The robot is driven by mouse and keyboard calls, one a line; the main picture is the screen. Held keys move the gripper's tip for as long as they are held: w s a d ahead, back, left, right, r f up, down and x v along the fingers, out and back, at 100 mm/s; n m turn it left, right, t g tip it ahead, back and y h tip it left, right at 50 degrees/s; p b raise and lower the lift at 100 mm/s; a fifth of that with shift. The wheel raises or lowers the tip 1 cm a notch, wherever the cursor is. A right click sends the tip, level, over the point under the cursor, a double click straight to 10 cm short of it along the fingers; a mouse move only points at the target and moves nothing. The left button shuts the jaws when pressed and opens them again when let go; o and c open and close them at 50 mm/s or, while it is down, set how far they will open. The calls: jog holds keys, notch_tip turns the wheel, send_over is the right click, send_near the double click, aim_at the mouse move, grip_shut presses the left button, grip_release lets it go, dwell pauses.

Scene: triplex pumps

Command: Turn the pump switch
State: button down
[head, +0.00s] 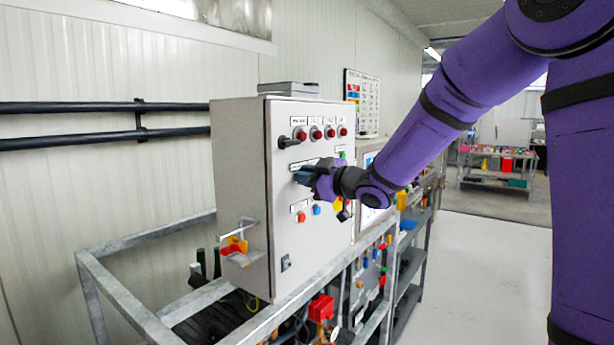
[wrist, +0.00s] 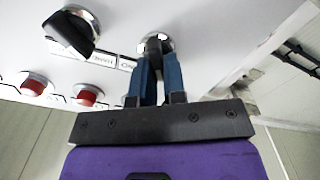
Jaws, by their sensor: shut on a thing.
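A grey control box (head: 240,190) stands on a metal frame, its front panel facing right. My gripper (head: 303,178) is at the middle of this panel. In the wrist view its two blue fingers (wrist: 159,72) are closed around a small dark switch knob (wrist: 154,45) on a round silver base. The fingers hide much of the knob, and its angle is hard to tell. Another black rotary switch (wrist: 72,32) sits to the left in the wrist view; its label text is too small to read. A black lever switch (head: 290,141) shows at the panel's upper left in the head view.
Red lamps (head: 316,133) line the top of the panel. An orange-red button (head: 301,217) and a blue one (head: 317,210) sit below my gripper. A red and yellow handle (head: 234,245) juts from the box's side. The floor (head: 480,270) to the right is clear.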

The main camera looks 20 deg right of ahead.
jog(key=shift+s+a+f+n, duration=0.1)
jog(key=shift+f+n, duration=0.05)
jog(key=shift+n, duration=1.05)
jog(key=c, duration=1.2)
grip_release()
jog(key=v, duration=1)
jog(key=shift+s+d, duration=0.2)
jog(key=shift+s, duration=0.1)
